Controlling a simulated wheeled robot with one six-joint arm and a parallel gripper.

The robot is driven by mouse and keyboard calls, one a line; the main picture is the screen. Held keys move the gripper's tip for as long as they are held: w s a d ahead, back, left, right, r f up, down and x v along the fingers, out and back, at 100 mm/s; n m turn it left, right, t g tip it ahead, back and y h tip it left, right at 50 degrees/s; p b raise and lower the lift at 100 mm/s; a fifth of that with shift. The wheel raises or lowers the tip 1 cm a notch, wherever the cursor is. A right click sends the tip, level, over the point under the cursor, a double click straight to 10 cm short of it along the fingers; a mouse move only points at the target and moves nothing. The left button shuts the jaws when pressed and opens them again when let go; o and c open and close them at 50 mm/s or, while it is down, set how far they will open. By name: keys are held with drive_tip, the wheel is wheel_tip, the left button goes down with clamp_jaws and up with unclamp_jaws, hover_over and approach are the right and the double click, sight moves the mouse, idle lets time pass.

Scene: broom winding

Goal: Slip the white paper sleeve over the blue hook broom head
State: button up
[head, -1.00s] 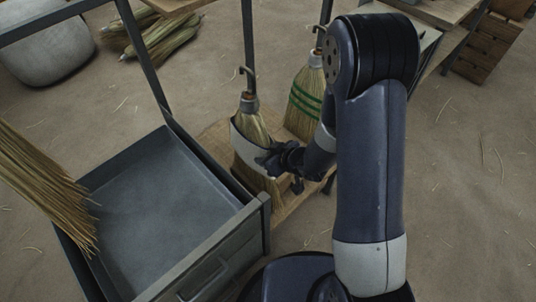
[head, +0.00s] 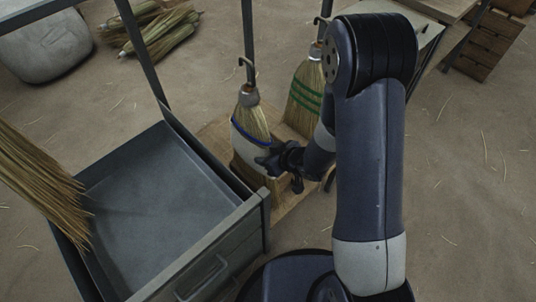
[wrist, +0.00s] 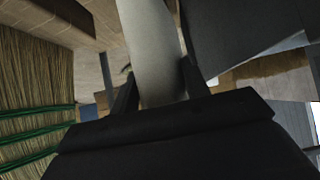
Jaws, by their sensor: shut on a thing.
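The blue hook broom (head: 252,117) hangs head-down, its hook at the top and a blue band across its bristles. The white paper sleeve (head: 247,150) covers the front of the bristles just below the blue band, with bristles showing beneath it. Its back side is hidden, so I cannot tell whether it fully encircles the head. My gripper (head: 270,164) is at the sleeve's right edge, shut on it. In the wrist view the pale sleeve (wrist: 154,45) stands between the two dark fingers.
A green-banded broom (head: 305,95) hangs close behind to the right; its green bands fill the left of the wrist view (wrist: 35,110). An open grey drawer (head: 160,190) lies to the left, with loose bristles (head: 35,175) overhanging it. A wooden board (head: 215,135) lies beneath the brooms.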

drive_tip(key=shift+f+b, duration=0.6)
drive_tip(key=shift+f, duration=0.1)
drive_tip(key=o, duration=0.9)
drive_tip(key=p+v, duration=0.3)
drive_tip(key=v, duration=0.7)
drive_tip(key=shift+s+d+r, duration=0.2)
drive_tip(key=shift+d+r, duration=0.05)
